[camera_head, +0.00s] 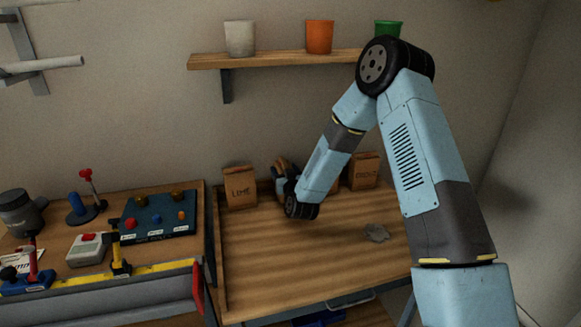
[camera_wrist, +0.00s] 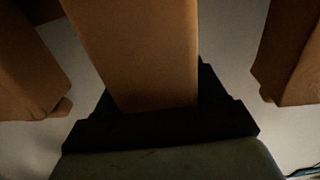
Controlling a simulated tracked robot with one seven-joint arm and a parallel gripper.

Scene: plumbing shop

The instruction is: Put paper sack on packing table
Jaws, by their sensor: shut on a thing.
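My gripper (camera_wrist: 158,100) is shut on a brown paper sack (camera_wrist: 140,45), which fills the middle of the wrist view between the dark fingers. In the head view my wrist largely hides the held sack and the fingers, near the back of a wooden tabletop (camera_head: 290,255). I cannot tell whether the held sack touches the tabletop. A paper sack marked LIME (camera_head: 239,188) stands upright to the left. Another, apparently marked GROUT (camera_head: 365,170), stands to the right. Neither view labels any surface as the packing table.
A grey lump (camera_head: 376,233) lies on the right of the tabletop. The tabletop's front and middle are otherwise clear. A wall shelf (camera_head: 275,59) with several pots hangs above.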

